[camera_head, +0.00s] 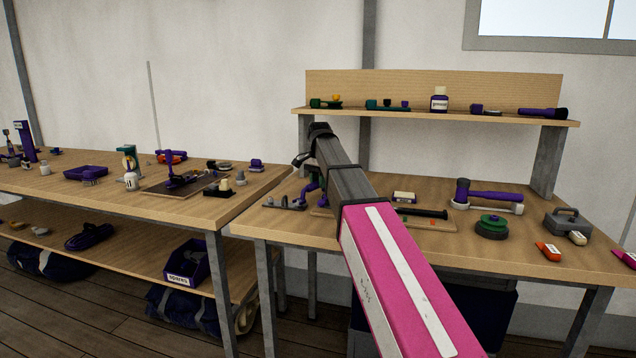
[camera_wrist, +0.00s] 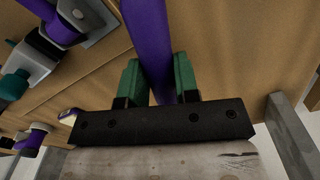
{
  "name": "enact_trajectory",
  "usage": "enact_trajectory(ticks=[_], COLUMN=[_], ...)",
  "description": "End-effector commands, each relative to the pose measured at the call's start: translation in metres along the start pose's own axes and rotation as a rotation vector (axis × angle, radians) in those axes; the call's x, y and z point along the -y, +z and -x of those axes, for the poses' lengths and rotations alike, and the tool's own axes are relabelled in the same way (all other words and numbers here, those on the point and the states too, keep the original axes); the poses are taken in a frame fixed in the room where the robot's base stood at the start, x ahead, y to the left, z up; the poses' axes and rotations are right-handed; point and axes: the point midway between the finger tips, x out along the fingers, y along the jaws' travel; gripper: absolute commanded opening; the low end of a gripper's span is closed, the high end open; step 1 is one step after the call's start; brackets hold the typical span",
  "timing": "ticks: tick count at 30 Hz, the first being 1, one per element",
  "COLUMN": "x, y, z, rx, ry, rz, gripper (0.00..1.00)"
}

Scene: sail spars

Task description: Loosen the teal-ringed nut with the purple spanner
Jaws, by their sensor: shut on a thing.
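In the wrist view my gripper (camera_wrist: 158,78) has its green fingers closed on a long purple handle (camera_wrist: 147,35), which I take for the purple spanner. The handle runs up out of the top of the picture, so its far end is hidden. A teal round part (camera_wrist: 12,86) shows at the left edge beside dark and metal fittings; I cannot tell whether it is the teal-ringed nut. In the head view my arm covers the gripper and the spanner's head. Purple fittings (camera_head: 311,183) stand on the right bench just left of my arm.
The right bench (camera_head: 330,232) also holds a purple-handled hammer (camera_head: 490,196), a green-topped round thing (camera_head: 492,227) and a grey tool box (camera_head: 567,221). A raised shelf (camera_head: 430,115) crosses its back. The left bench (camera_head: 130,205) carries several small tools and fixtures.

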Motion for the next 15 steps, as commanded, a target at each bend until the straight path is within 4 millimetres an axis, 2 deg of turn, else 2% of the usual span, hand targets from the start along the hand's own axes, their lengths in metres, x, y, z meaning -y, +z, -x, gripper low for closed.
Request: enact_trajectory(ticks=[2,15], x=[0.0001,0.0003], y=[-0.0001,-0.0003], z=[0.0001,0.0067], rx=[0.0,0.0], ry=[0.0,0.0], rz=[0.0,0.0], gripper=[0.0,0.0])
